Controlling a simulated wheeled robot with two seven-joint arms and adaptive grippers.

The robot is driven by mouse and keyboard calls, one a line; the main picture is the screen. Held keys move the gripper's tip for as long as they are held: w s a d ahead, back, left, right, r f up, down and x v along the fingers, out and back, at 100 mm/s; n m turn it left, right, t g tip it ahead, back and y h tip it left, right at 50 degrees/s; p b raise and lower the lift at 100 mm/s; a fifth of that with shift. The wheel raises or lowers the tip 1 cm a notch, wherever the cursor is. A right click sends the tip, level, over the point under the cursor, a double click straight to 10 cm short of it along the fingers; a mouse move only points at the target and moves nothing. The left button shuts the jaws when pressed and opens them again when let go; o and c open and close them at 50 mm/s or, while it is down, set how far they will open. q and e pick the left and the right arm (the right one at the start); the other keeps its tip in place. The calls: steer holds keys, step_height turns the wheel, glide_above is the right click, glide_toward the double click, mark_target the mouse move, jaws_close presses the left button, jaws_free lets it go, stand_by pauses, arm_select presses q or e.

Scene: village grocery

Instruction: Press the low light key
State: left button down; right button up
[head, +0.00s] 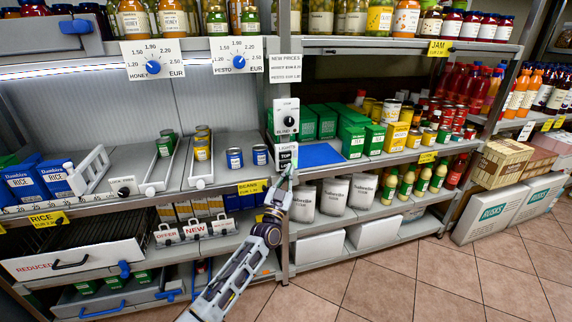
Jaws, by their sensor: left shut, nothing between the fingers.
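A small light panel labelled LIGHTS (286,148) is fixed to the post between the left and right shelf bays, in the middle of the head view. Its dark key marked TOP (285,156) shows. Below the TOP key, my left gripper (288,172) covers the lower part of the panel, so a low key cannot be made out there. My left gripper is shut and empty, its fingertips pointing up at the panel's lower part. I cannot tell if the tips touch it. My right gripper is out of view.
A blind dial (286,118) sits just above the panel. White sacks (332,197) stand on the shelf to the right, near the gripper. Blue-labelled cans (260,155) stand to the left. A white drawer (80,258) juts out at lower left. The tiled floor (420,277) is clear.

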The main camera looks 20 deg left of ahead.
arm_select(q)
steer(key=s+d+p, duration=0.2)
steer(key=s, duration=0.1)
steer(key=shift+p, duration=0.3)
steer(key=shift+f, duration=0.1)
stand_by(1.2)
